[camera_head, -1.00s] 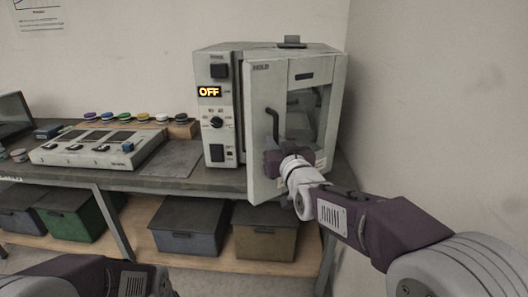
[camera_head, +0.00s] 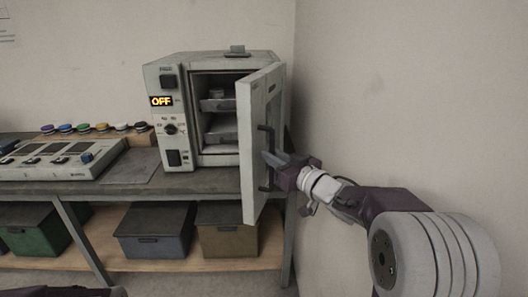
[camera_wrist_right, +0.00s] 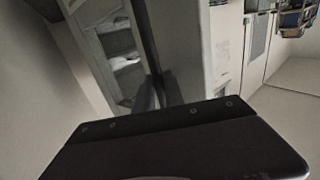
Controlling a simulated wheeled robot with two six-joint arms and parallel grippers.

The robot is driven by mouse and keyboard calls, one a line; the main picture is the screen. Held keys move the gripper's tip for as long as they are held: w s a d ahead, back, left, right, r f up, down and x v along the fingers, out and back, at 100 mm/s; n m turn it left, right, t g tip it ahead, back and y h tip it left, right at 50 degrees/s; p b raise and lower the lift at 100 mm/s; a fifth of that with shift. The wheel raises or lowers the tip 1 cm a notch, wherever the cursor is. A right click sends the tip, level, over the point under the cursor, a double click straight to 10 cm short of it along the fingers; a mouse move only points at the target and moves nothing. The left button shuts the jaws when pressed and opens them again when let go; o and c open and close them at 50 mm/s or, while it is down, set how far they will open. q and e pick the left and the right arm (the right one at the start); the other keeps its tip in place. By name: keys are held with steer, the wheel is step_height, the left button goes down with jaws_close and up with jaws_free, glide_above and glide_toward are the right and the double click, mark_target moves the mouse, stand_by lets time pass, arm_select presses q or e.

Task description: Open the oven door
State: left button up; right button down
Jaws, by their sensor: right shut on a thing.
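The oven (camera_head: 205,62) is a pale grey box on the bench, with an orange "OFF" display on its front. Its door (camera_head: 252,150) is hinged on the right and stands wide open toward me. The chamber shows inside with shelves (camera_head: 222,130) and items on them. A dark vertical door handle (camera_head: 263,131) is on the door's outer face. My right gripper (camera_head: 272,160) is at the handle and shut on it; its fingers (camera_wrist_right: 157,95) also show in the right wrist view, where the contact is hard to make out.
A wall (camera_head: 400,100) stands close on the right, beside the door and my right arm. The bench (camera_head: 205,181) carries a control panel (camera_head: 65,160) and coloured knobs on the left. Lidded bins (camera_head: 155,230) sit on the shelf below.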

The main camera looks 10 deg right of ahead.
steer(key=shift+s+d+r, duration=0.1)
steer(key=shift+d+r, duration=0.25)
steer(key=shift+d, duration=0.2)
steer(key=c, duration=1.5)
jaws_free()
steer(key=shift+c, duration=0.2)
steer(key=shift+o, duration=0.5)
steer(key=shift+f, duration=0.15)
steer(key=shift+w+f, duration=0.1)
steer(key=shift+w, duration=0.1)
steer(key=shift+a, duration=0.1)
